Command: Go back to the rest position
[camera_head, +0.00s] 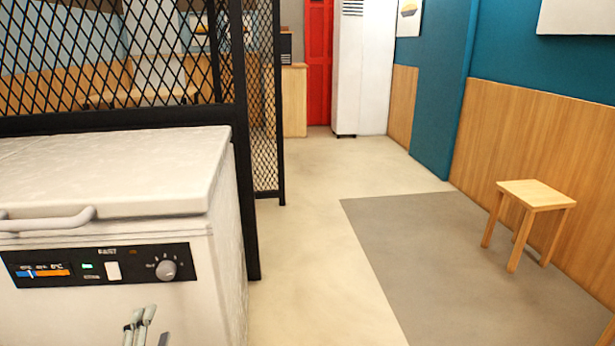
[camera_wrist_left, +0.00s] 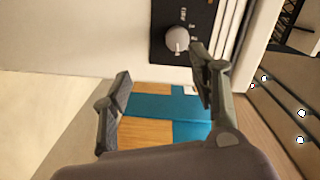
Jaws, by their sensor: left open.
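My left gripper (camera_head: 141,325) shows at the bottom edge of the head view, in front of the white chest freezer (camera_head: 221,262). Only its finger tips show there. In the left wrist view my left gripper (camera_wrist_left: 160,84) has its two dark fingers wide apart, with nothing between them. The freezer's black control panel (camera_wrist_left: 172,14) and its round knob (camera_wrist_left: 177,39) show above the fingers in that view. The freezer lid (camera_head: 120,165) is closed. My right gripper is not in view.
A black mesh partition (camera_head: 110,55) stands behind the freezer. A wooden stool (camera_head: 536,194) stands by the right wall. The floor (camera_head: 310,240) right of the freezer is clear, with a grey area (camera_head: 440,265). A white cabinet (camera_head: 361,80) and red door (camera_head: 318,60) are at the back.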

